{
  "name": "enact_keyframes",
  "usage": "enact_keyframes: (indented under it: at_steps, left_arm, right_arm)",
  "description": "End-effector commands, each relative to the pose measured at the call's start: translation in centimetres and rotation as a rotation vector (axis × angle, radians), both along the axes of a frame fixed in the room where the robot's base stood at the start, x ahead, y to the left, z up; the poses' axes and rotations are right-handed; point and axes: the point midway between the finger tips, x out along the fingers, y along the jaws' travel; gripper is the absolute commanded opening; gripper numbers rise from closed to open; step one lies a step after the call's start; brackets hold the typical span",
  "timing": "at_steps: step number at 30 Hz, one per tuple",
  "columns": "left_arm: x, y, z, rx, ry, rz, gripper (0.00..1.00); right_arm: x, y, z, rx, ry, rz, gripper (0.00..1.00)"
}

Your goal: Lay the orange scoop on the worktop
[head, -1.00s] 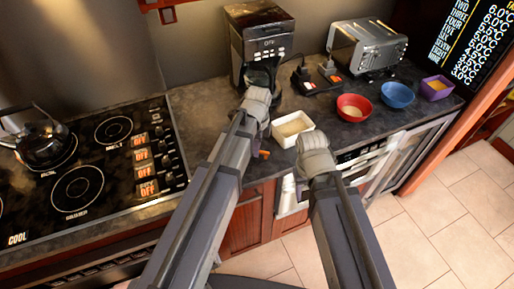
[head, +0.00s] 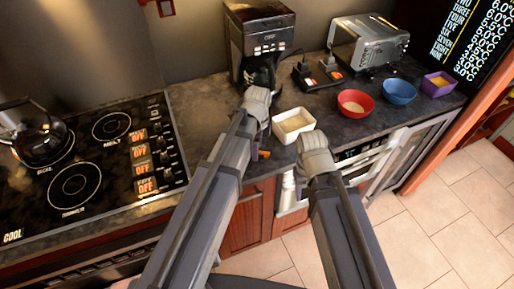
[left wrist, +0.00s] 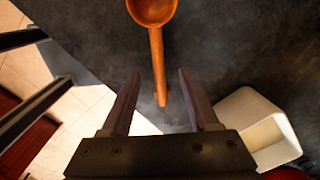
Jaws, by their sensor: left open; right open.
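The orange scoop lies on the dark worktop (left wrist: 90,30) in the left wrist view. Its round bowl (left wrist: 152,10) is at the top, cut by the picture edge, and its handle points down between my left fingertips. My left gripper (left wrist: 157,80) is open, with a finger on each side of the handle and a gap on both sides. In the head view the orange handle end (head: 264,154) shows beside my left arm, which hides the rest. My right gripper (head: 315,150) is over the worktop's front edge, open; its fingers are hidden.
A white square bowl (head: 293,122) stands just right of my left gripper. A coffee machine (head: 262,45) is behind it. A red bowl (head: 354,103), blue bowl (head: 399,92) and toaster (head: 368,43) are further right. The stove with a kettle (head: 40,135) is left.

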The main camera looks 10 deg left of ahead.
Motion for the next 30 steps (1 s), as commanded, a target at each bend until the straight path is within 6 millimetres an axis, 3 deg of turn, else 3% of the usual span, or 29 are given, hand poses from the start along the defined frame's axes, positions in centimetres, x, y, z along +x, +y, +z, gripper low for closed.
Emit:
enact_keyframes:
  at_steps: [15, 24, 30]
  left_arm:
    - [0.0, 0.0, 0.0, 0.0, 0.0, 0.0, 0.67]
    - [0.0, 0.0, 0.0, 0.0, 0.0, 0.0, 1.0]
    - [0.0, 0.0, 0.0, 0.0, 0.0, 0.0, 1.0]
  right_arm:
    - [0.0, 0.0, 0.0, 0.0, 0.0, 0.0, 0.5]
    - [0.0, 0.0, 0.0, 0.0, 0.0, 0.0, 0.5]
    - [0.0, 0.0, 0.0, 0.0, 0.0, 0.0, 0.5]
